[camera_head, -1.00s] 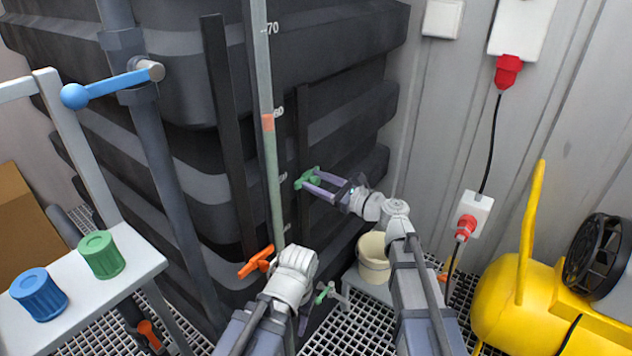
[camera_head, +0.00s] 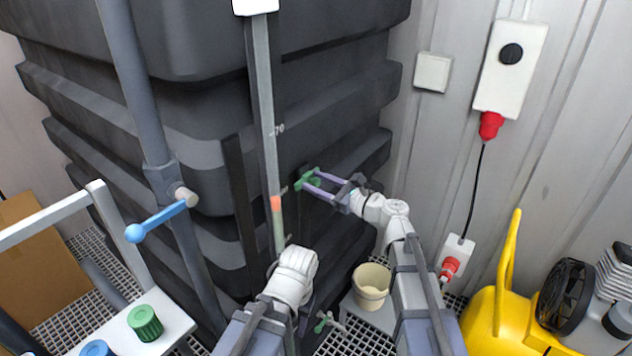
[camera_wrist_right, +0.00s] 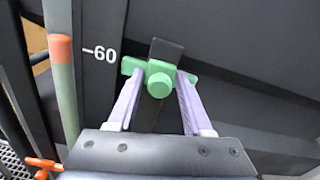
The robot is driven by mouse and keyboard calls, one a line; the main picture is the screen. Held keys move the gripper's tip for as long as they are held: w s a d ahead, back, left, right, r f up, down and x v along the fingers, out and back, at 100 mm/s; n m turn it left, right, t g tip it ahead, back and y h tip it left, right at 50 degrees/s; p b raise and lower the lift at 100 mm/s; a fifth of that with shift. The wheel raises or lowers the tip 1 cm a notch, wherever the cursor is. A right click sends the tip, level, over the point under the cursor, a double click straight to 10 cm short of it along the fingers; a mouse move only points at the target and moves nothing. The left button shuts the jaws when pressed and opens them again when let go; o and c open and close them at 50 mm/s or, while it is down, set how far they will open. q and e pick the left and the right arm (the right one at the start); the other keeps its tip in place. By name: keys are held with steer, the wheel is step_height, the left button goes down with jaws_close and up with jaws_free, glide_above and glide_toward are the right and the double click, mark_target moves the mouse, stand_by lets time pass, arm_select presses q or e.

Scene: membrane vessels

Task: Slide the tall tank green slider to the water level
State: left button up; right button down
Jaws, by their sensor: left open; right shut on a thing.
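The green slider (camera_head: 309,180) sits on a dark vertical rail on the black tall tank (camera_head: 330,110). My right gripper (camera_head: 314,183) is shut on it from the front right. In the right wrist view the purple fingers hold the slider (camera_wrist_right: 159,80) on either side of its round knob, near the 60 mark. The sight tube (camera_head: 270,110) stands left of the slider; an orange band (camera_head: 276,203) tops its greenish lower part. In the wrist view this band (camera_wrist_right: 61,47) is beside the 60 mark. My left gripper (camera_head: 297,262) is low in front of the tube, its fingers hidden.
A blue-handled valve (camera_head: 160,220) on a grey pipe stands at left. A white stand with a green cap (camera_head: 145,322) is at lower left. A cream bucket (camera_head: 371,286) and a yellow compressor (camera_head: 500,325) are at right. Wall sockets hang at upper right.

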steer(key=shift+w+r, duration=0.1)
steer(key=shift+r, duration=0.1)
steer(key=c, duration=0.6)
jaws_free()
steer(key=shift+d, duration=0.1)
steer(key=v, duration=0.7)
steer(key=shift+s+d, duration=0.25)
steer(key=shift+s, duration=0.1)
